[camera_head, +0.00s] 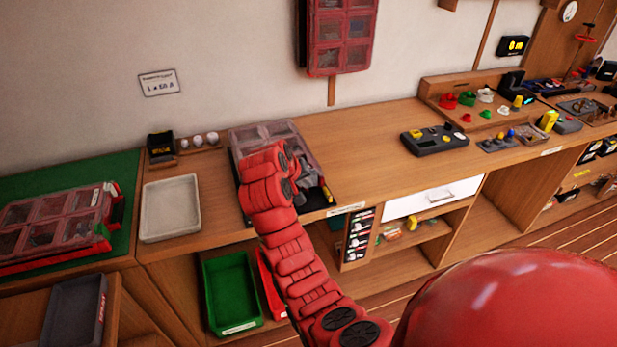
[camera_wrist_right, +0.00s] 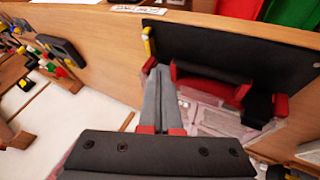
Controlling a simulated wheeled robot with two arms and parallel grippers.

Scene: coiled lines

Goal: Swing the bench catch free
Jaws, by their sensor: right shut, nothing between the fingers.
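A case with a clear, divided lid (camera_head: 262,133) lies on a dark mat on the bench. It also shows in the right wrist view (camera_wrist_right: 215,122), with a red catch-like bar (camera_wrist_right: 208,76) on its side near the bench front. I cannot tell whether this catch is fastened. My right gripper (camera_wrist_right: 164,72) is shut and empty, its grey fingers together beside the left end of the red bar; I cannot tell whether they touch. In the head view my red arm covers part of the case and hides the fingertips and the catch. My left gripper is not in view.
A similar red case (camera_head: 50,225) lies on a green mat at left, beside an empty pale tray (camera_head: 170,208). A green bin (camera_head: 231,291) sits below the bench front. A black device (camera_head: 435,139) stands at right. Bare bench top (camera_head: 350,135) lies between.

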